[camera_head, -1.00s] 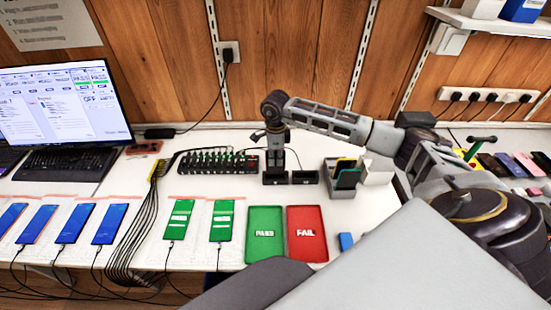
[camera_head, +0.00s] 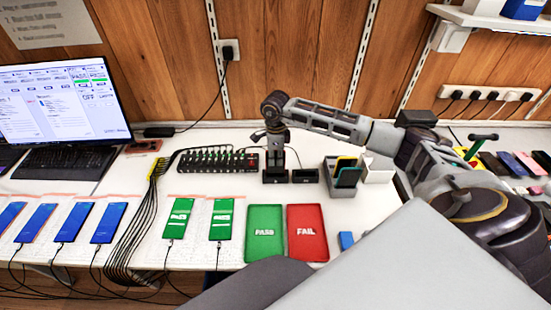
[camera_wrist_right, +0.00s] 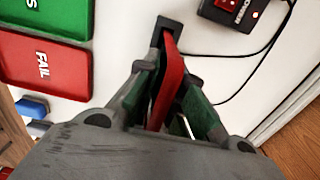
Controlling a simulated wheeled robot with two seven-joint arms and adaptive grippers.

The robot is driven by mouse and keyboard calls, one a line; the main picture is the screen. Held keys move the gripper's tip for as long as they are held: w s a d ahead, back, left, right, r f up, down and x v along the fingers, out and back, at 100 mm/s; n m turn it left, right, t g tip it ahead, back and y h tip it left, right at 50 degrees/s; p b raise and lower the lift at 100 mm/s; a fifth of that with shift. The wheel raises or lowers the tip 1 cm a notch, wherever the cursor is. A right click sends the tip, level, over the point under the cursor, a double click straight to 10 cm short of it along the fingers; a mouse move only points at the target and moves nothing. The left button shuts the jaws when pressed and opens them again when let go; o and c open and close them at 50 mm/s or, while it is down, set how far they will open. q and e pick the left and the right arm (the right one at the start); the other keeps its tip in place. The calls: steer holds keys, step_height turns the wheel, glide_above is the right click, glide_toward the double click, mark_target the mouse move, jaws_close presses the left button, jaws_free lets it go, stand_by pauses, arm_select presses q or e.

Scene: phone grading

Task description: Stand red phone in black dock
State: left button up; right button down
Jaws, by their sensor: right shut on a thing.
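My right gripper (camera_head: 275,152) points down over the black dock (camera_head: 275,178) at the back middle of the table. In the right wrist view the gripper (camera_wrist_right: 172,100) is shut on the red phone (camera_wrist_right: 168,88), which stands on edge between the two green-lined fingers. The phone's far end meets the black dock (camera_wrist_right: 188,27) and seems to sit in its slot; how deep is hidden. In the head view the phone is hidden by the gripper. My left gripper is not in view.
A second black dock (camera_head: 305,176) stands just right. The green PASS tray (camera_head: 264,250) and red FAIL tray (camera_head: 307,248) lie in front. A black hub (camera_head: 217,162) with cables is at left.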

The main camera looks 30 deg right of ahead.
steer(key=shift+f, duration=0.25)
steer(key=c, duration=1.4)
jaws_free()
steer(key=shift+c, duration=0.2)
steer(key=shift+r, duration=0.15)
